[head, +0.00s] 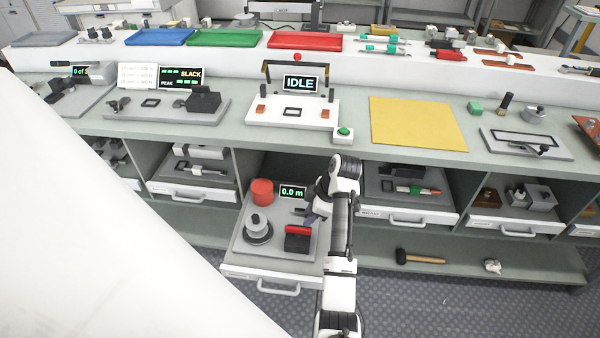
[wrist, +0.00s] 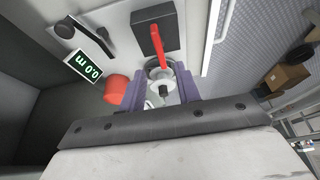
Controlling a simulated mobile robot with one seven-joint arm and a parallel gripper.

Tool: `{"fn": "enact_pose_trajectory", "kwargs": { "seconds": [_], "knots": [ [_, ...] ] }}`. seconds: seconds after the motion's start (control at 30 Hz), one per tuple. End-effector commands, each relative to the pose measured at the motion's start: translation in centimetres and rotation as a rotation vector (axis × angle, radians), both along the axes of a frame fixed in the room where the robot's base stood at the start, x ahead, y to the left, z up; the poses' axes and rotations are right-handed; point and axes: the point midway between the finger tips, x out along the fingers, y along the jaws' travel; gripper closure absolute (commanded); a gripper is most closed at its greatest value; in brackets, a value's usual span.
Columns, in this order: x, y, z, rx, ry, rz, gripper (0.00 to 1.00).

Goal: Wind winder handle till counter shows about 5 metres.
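The winder unit sits on a pulled-out grey drawer board (head: 246,247). Its small counter (head: 292,191) reads 0.0 m; the counter also shows sideways in the wrist view (wrist: 90,62). A black crank, apparently the winder handle (wrist: 90,38), lies beside the counter; in the head view my arm mostly hides that area. A grey round spool (head: 257,226) stands at the board's front left.
A red cylinder (head: 262,192) stands left of the counter. A black block with a red bar (head: 297,240) is near the drawer front. The bench above holds an IDLE display (head: 299,83) and a yellow mat (head: 418,122). Shelf dividers flank the open drawer.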

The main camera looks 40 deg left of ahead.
Motion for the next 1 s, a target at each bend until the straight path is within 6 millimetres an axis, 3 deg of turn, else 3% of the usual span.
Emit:
{"fn": "enact_pose_trajectory", "kwargs": {
  "seconds": [0.2, 0.4, 0.8, 1.0],
  "knots": [
    [-1.0, 1.4, -4.0, -0.002, 0.004, 0.0, 0.67],
    [-1.4, 2.3, -6.4, -0.001, 0.001, -0.001, 0.67],
    [-1.6, 2.6, -7.3, 0.0, 0.0, -0.001, 0.67],
    [-1.6, 2.6, -7.3, 0.0, 0.0, -0.002, 0.91]
  ]
}}
